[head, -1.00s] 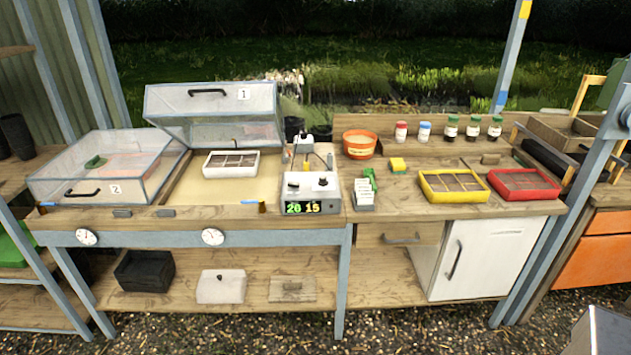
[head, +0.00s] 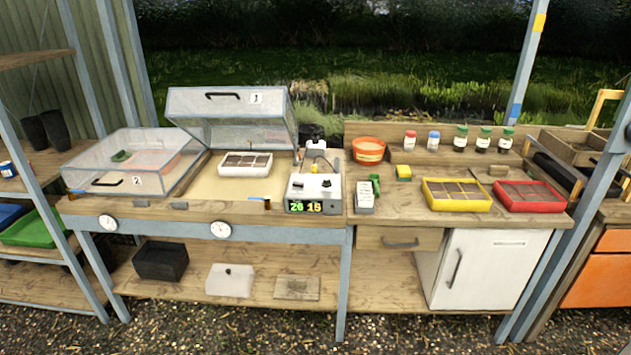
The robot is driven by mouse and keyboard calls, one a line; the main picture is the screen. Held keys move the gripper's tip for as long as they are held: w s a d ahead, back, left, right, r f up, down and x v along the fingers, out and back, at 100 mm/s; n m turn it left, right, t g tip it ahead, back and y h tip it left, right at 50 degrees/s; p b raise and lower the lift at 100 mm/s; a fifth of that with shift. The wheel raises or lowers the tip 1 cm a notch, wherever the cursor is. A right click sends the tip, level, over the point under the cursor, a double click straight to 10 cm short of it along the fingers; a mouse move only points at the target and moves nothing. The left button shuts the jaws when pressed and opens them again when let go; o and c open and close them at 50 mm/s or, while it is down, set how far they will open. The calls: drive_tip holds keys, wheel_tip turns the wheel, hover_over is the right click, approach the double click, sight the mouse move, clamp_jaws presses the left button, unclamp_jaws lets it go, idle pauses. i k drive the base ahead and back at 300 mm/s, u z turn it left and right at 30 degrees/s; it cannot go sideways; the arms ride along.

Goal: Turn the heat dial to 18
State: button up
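The heat controller (head: 301,187) is a pale grey box on the bench, at the front right of the open propagator. Its lit display (head: 305,208) reads 20 in green on the left and 15 in yellow on the right. A black dial (head: 326,184) sits on its top right; a smaller dark control shows on the left. I cannot read any markings on the dial. My gripper is not in view.
Propagator 1 (head: 225,116) has its lid raised, with a white seed tray (head: 245,164) inside. Propagator 2 (head: 120,172) is closed. A label box (head: 364,197) stands right of the controller, then yellow (head: 456,205) and red (head: 536,209) trays. Gravel in front is clear.

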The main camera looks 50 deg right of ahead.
sight(326, 183)
drive_tip(key=z, duration=0.15)
drive_tip(key=i, duration=0.9)
drive_tip(key=u, duration=0.05)
